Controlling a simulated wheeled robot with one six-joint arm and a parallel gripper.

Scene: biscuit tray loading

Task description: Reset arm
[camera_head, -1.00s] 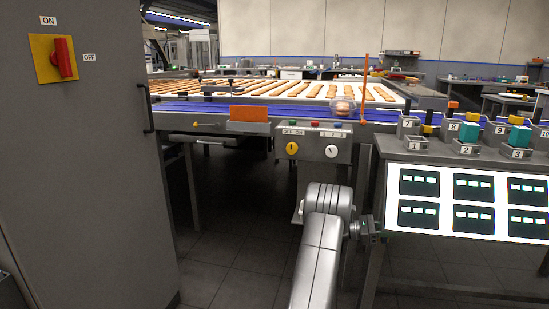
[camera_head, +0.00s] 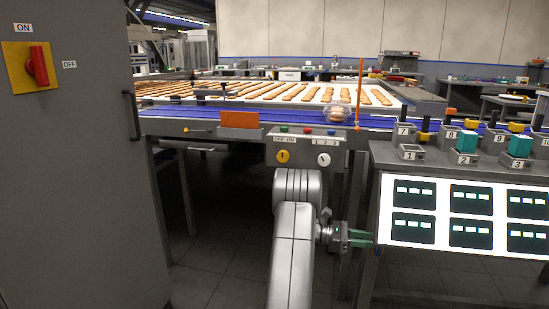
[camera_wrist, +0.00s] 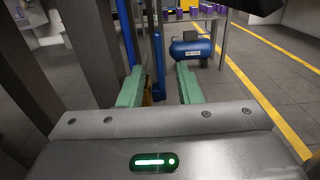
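My gripper (camera_head: 370,238) is at the end of my grey arm, low in front of the conveyor bench, with its green fingers pointing right towards the slanted screen panel (camera_head: 379,215). In the wrist view my gripper (camera_wrist: 159,82) has its two green fingers wide apart, with nothing between them but the background. My arm hangs in front of the control box (camera_head: 303,149) with its yellow and white knobs.
A grey cabinet (camera_head: 70,180) with a red switch (camera_head: 37,67) stands close at left. Biscuits lie in rows on the conveyor (camera_head: 270,92). The wrist view shows a blue tank (camera_wrist: 191,48) on the floor.

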